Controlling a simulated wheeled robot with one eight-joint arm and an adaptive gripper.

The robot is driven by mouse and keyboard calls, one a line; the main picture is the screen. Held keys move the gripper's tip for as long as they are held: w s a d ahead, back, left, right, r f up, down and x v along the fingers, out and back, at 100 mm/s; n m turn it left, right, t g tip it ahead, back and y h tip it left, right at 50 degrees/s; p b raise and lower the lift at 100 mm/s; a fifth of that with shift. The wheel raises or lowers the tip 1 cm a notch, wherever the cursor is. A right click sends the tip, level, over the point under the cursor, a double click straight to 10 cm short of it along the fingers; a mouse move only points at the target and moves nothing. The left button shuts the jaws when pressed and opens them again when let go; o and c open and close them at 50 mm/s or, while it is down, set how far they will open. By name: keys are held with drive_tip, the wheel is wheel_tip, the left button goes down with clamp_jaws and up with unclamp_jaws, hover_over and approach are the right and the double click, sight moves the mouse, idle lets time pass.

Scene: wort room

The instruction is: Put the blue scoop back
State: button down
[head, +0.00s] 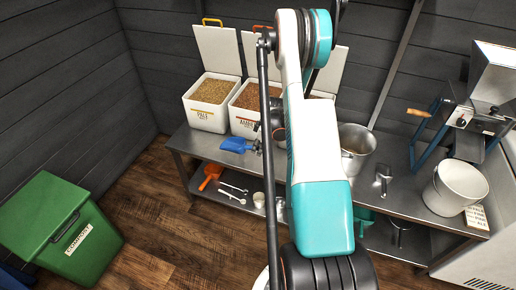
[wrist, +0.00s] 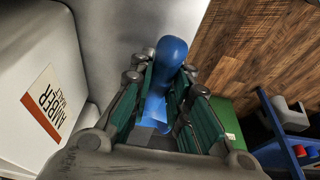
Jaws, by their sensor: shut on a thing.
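The blue scoop (head: 234,145) is at the front of the steel counter, before the pale malt bin (head: 207,106) and the amber bin (head: 247,110). In the wrist view my gripper (wrist: 167,66) is shut on the blue scoop (wrist: 173,48), with the fingers on either side of its handle. In the head view my gripper (head: 258,143) is partly hidden by my arm. I cannot tell whether the scoop touches the counter. The amber bin's label (wrist: 48,103) stands close on the left in the wrist view.
Both bins are open and full of grain; a third is mostly behind my arm. An orange scoop (head: 211,176) lies on the lower shelf (head: 222,205). A steel pot (head: 357,146) and white bucket (head: 456,187) stand right. A green bin (head: 62,226) is on the floor left.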

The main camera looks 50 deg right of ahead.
drive_tip(key=shift+f+b, duration=1.15)
drive_tip(key=shift+f, duration=1.9)
drive_tip(key=c, duration=1.4)
unclamp_jaws()
drive_tip(key=shift+c, duration=0.2)
drive_tip(key=shift+r, duration=0.15)
drive_tip(key=v, duration=1.1)
drive_tip(key=shift+r, duration=0.4)
